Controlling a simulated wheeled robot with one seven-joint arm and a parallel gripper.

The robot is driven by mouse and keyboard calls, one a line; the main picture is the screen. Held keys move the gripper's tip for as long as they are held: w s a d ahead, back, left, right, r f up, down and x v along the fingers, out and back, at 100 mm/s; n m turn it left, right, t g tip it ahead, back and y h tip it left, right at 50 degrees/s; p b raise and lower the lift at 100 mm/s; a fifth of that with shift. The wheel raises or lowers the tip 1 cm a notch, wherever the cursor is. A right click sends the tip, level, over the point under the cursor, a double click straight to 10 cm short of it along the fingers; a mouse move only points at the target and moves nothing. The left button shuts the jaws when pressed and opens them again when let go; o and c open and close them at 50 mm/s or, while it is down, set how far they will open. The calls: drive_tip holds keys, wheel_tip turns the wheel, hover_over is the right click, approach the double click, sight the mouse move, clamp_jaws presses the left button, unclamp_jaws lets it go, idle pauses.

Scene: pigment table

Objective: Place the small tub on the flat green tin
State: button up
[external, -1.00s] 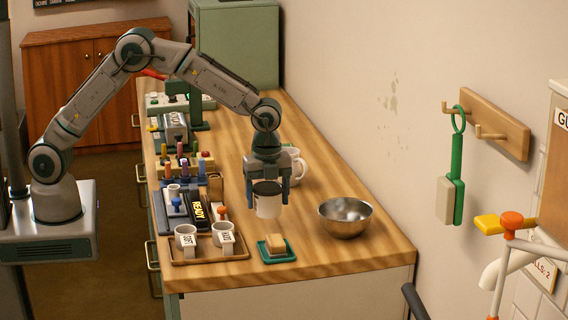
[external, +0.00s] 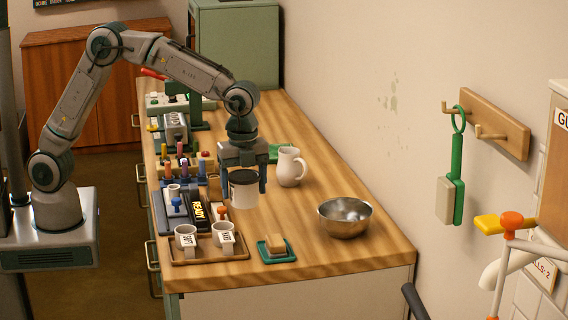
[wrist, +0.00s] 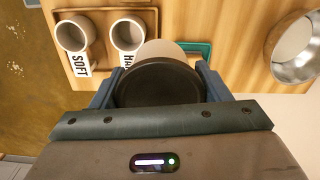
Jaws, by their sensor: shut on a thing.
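The small tub (external: 243,193), white with a dark lid, is between the fingers of my gripper (external: 244,184). My gripper is shut on it and holds it upright, apparently above the wooden table. In the wrist view the tub's dark lid (wrist: 158,84) fills the space between the fingers, with some of its pale body beyond. A flat green thing, likely the green tin (external: 274,153), lies farther back on the table, behind and to the right of my gripper. It is partly hidden by the white jug and my gripper.
The white jug (external: 290,167) stands just right of my gripper, in front of the green tin. A metal bowl (external: 345,218) is at the right. A green dish (external: 262,255) with a sponge and a tray (external: 180,259) with two labelled mugs are near the front edge.

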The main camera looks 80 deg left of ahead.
drive_tip(key=w+a+r+n, duration=0.1)
drive_tip(key=w+a+n, duration=0.3)
drive_tip(key=a, duration=0.3)
drive_tip(key=w+a+n, duration=0.3)
drive_tip(key=w+a, duration=0.2)
drive_tip(key=a, duration=0.3)
drive_tip(key=n+p, duration=0.5)
drive_tip(key=n, duration=0.7)
hover_over(273, 153)
drive_tip(key=s+d, duration=0.2)
drive_tip(key=s, duration=0.4)
wheel_tip(273, 153, down, 5)
drive_tip(key=shift+w+a+f, duration=0.1)
drive_tip(key=shift+f, duration=0.1)
drive_tip(key=shift+a+f, duration=0.35)
drive_tip(key=shift+a, duration=0.05)
drive_tip(key=shift+f+p, duration=0.4)
drive_tip(key=shift+f, duration=1.75)
drive_tip(key=o, duration=1.1)
